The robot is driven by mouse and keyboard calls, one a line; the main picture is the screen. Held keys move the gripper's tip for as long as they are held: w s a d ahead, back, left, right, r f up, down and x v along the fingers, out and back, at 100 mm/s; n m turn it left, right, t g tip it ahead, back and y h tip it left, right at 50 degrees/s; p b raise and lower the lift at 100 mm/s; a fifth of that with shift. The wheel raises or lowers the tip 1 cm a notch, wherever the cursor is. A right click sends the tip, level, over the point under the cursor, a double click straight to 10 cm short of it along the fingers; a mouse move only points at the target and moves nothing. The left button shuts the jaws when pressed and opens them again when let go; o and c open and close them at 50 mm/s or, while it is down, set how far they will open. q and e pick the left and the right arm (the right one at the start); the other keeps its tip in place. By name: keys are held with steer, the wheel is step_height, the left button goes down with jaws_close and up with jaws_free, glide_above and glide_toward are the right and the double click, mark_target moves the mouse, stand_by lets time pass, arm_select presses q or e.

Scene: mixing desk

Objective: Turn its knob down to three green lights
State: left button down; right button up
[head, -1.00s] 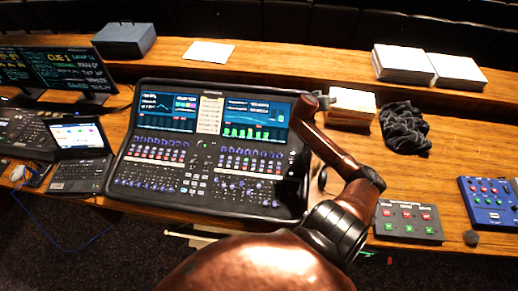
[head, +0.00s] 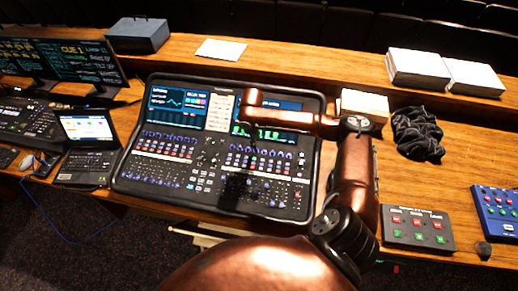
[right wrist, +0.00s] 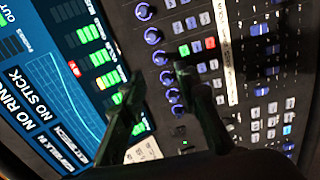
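The mixing desk (head: 215,190) stands on the wooden table, with screens at its back and rows of blue knobs below them. In the right wrist view, green level lights (right wrist: 103,57) stand in several columns on the screen; one column has an orange light and a red mark beside it. A row of blue knobs (right wrist: 153,36) runs alongside the screen edge. My right gripper (right wrist: 154,82) is open over this row, with some knobs showing between its fingers; contact cannot be told. In the head view my right gripper (head: 237,185) is a dark shape over the desk. My left gripper is not in view.
A laptop (head: 88,165) and monitors (head: 85,65) stand left of the desk. A button box (head: 418,228), a blue box (head: 497,212) and a black cloth (head: 418,135) lie to the right. Paper stacks (head: 430,68) are on the back ledge.

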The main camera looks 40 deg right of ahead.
steer(key=f, duration=0.7)
steer(key=shift+w+d+f, duration=0.2)
steer(key=shift+w+d, duration=0.05)
steer(key=shift+d, duration=0.15)
steer(key=shift+c, duration=0.6)
jaws_close()
steer(key=shift+a, duration=0.15)
steer(key=shift+p, duration=0.4)
